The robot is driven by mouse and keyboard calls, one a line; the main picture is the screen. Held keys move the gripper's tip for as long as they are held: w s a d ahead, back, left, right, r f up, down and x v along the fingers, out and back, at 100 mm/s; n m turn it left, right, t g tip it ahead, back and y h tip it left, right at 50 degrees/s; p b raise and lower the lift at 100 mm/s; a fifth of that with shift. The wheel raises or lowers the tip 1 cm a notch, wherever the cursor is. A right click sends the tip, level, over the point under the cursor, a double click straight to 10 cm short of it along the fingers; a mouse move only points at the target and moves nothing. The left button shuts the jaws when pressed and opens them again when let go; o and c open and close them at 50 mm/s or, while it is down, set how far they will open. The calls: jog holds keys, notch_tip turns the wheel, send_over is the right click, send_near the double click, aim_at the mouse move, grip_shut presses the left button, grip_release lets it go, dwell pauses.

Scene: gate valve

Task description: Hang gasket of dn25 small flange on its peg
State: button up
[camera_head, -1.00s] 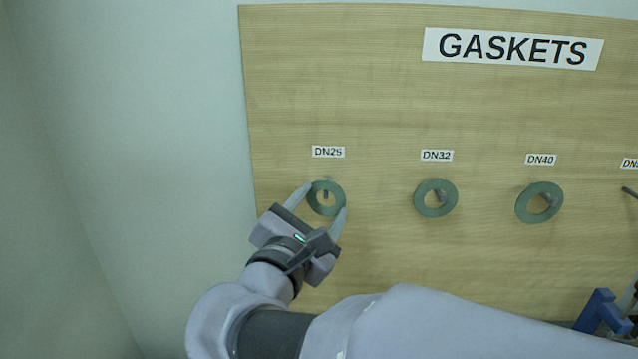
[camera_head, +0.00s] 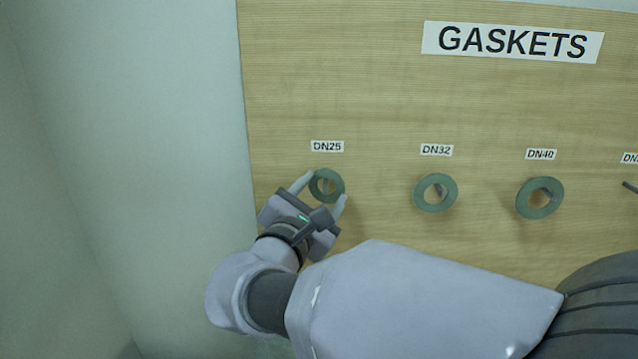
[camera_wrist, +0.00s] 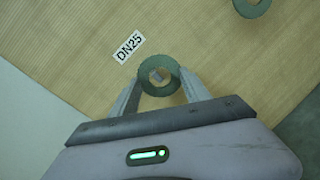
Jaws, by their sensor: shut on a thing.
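The green ring gasket (camera_head: 326,199) is at the board just below the DN25 label (camera_head: 327,146). My gripper (camera_head: 322,193) is shut on it, with one finger on each side of its outer edge. In the wrist view the gasket (camera_wrist: 159,92) sits between the fingertips (camera_wrist: 159,88). The grey DN25 peg (camera_wrist: 159,75) shows within the gasket's hole, toward its upper part. In the head view the peg (camera_head: 327,187) also shows inside the ring. I cannot tell how far the gasket is along the peg.
The wooden board (camera_head: 380,80) carries a GASKETS sign (camera_head: 512,42). Green gaskets hang at the DN32 (camera_head: 420,194) and DN40 (camera_head: 524,200) labels. A bare peg (camera_head: 629,187) is at the right edge. A pale wall (camera_head: 120,120) is left of the board.

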dwell(0.3)
jog(key=o, duration=1.4)
